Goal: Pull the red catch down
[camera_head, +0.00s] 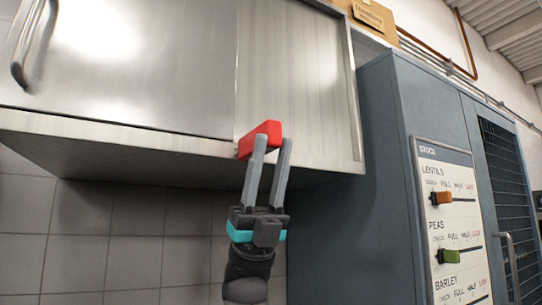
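The red catch (262,136) is a small red block at the lower edge of the steel wall cabinet (180,60), in the middle of the view. The fingertips overlap the lower part of the catch in the picture. The fingers stand apart with a gap between them. I cannot tell whether they touch the catch.
A blue-grey locker (355,180) stands close on the right, with a stock board (455,225) carrying an orange slider (441,198) and a green slider (448,256). A metal handle (22,60) is at upper left. The space below the cabinet before the tiled wall (110,240) is clear.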

